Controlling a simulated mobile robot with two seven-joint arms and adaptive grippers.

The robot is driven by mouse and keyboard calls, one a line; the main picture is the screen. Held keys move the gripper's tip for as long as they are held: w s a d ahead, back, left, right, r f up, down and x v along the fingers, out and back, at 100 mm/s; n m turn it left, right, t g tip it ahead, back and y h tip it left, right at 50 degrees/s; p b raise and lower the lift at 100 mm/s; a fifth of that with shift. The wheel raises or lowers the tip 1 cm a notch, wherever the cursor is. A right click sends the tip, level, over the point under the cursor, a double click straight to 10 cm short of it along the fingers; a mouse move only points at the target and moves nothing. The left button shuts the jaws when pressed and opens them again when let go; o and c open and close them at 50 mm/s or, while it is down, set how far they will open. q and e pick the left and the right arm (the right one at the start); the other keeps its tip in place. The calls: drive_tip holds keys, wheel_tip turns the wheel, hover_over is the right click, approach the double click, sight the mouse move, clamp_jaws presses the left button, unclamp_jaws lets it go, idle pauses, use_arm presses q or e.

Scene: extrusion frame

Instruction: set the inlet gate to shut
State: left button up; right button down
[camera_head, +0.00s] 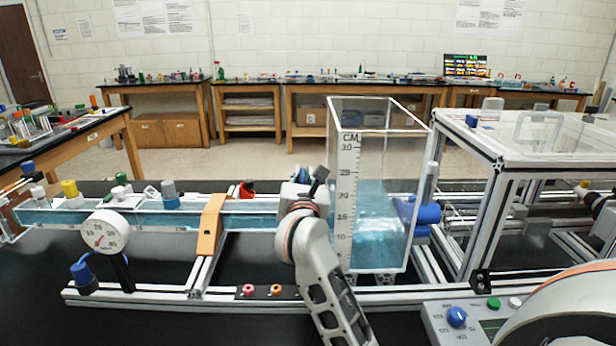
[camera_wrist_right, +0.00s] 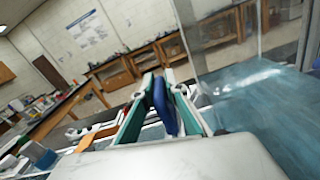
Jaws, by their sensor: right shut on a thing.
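My right gripper (camera_head: 306,190) reaches up from the bottom centre to the channel, just left of the clear water tank (camera_head: 372,215). In the right wrist view its two green-padded fingers (camera_wrist_right: 163,112) are closed on a flat blue handle (camera_wrist_right: 162,100). This appears to be the inlet gate's handle, between channel and tank. In the head view a bit of blue (camera_head: 299,173) shows behind the gripper. The gripper hides most of the gate, so I cannot tell its setting. My left gripper is not in view.
The long water channel (camera_head: 140,217) runs left from the tank, with an orange bracket (camera_head: 211,225) and a round dial gauge (camera_head: 105,233). A control box (camera_head: 456,318) with knobs stands at lower right. An extrusion frame (camera_head: 490,215) stands right of the tank.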

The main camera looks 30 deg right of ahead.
drive_tip(key=shift+a+f, duration=0.15)
drive_tip(key=shift+f, duration=0.3)
drive_tip(key=c, duration=2.1)
unclamp_jaws()
drive_tip(key=shift+r, duration=0.1)
drive_tip(key=shift+s+a, duration=0.1)
drive_tip(key=shift+s, duration=0.05)
drive_tip(key=v, duration=1.1)
drive_tip(key=shift+s+a, duration=0.2)
drive_tip(key=shift+s, duration=0.05)
